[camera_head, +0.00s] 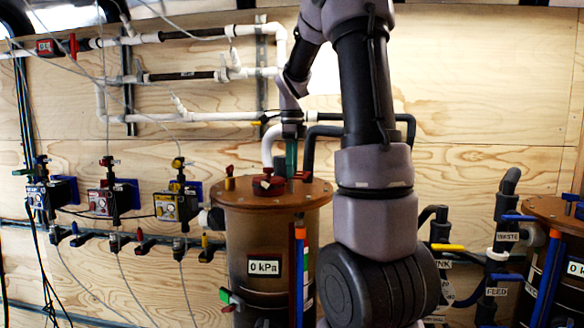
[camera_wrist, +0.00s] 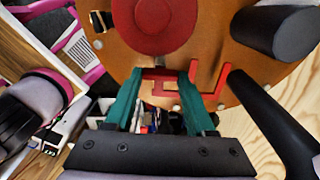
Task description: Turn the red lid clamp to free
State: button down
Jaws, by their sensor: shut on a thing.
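The red lid clamp (camera_wrist: 176,89) is a flat red piece with a bent, upturned end, at the rim of the brown round lid (camera_wrist: 205,38) in the wrist view. My gripper (camera_wrist: 163,74) has its two teal fingers on either side of part of the clamp and is shut on it. In the head view my gripper (camera_head: 291,172) points down at the back right of the lid (camera_head: 240,196), and a red bit of the clamp (camera_head: 302,176) shows beside the fingers. The exact contact is partly hidden by the fingers.
A round red knob (camera_wrist: 152,22) sits on the lid close to the fingertips. A black pipe (camera_wrist: 272,122) and a dark cylinder (camera_wrist: 272,34) stand at the right in the wrist view.

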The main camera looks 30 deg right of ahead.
jog(key=shift+c, duration=1.2)
grip_release()
notch_tip(320, 180, up, 11)
jog(key=s+a+f+n+t+y, duration=0.1)
jog(key=s+a+f+n+t, duration=0.1)
jog(key=s+a+n, duration=0.4)
jog(key=s+a+f+n+t+y, duration=0.1)
jog(key=s+a+f+n+t, duration=0.2)
jog(key=s+n, duration=1)
jog(key=a+n+t, duration=0.2)
jog(key=a+n, duration=0.1)
jog(key=a, duration=0.1)
jog(key=shift+s+a+f, duration=0.15)
jog(key=shift+s+f, duration=0.05)
